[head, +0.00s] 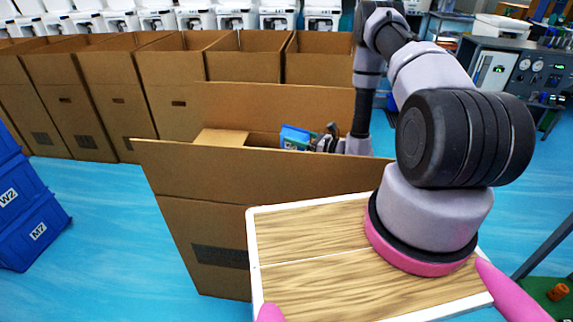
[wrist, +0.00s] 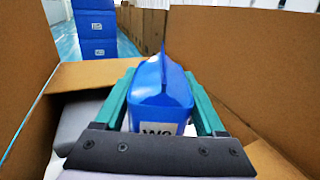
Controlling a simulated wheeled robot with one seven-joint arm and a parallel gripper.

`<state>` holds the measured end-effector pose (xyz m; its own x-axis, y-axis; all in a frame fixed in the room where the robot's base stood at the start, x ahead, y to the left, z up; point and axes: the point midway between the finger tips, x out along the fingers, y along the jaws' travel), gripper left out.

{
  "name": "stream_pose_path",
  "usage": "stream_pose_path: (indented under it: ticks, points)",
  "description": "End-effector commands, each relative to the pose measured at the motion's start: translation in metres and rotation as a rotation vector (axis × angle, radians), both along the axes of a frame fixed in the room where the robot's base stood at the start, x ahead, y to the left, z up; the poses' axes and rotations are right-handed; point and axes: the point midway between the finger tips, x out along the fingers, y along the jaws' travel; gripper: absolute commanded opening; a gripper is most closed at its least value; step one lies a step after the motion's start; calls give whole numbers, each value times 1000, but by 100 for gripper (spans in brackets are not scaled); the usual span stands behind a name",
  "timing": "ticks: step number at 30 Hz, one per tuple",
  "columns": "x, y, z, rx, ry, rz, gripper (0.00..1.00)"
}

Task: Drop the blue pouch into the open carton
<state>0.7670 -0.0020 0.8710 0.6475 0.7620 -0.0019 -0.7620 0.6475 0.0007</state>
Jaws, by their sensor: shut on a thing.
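The open carton (head: 200,205) is tall brown cardboard and stands right in front of me, flaps up. The blue pouch (head: 295,137) shows at the carton's mouth, behind its near flap, which hides the pouch's lower part. In the wrist view the blue pouch (wrist: 162,90) sits between the two green fingers of my gripper (wrist: 160,80), which is shut on it. A white label shows on the pouch. Brown cardboard walls rise on both sides of my gripper there. The carton's inside is mostly hidden in the head view.
A row of other open cartons (head: 170,90) stands behind, with white machines (head: 235,16) beyond. Blue labelled bins (head: 30,215) are stacked at the left. A wood-topped tray (head: 330,230) lies in front of me, close to the carton. Blue floor is clear at lower left.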

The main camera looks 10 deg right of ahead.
Motion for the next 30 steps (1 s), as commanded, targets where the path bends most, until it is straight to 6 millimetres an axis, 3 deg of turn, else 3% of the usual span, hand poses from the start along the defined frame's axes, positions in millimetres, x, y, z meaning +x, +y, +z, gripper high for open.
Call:
stream_pose_path:
  ticks: [15,30]
  points:
    - [0,0,-62,-1,-1,-2,15]
    - [1,0,-71,0,-1,-3,15]
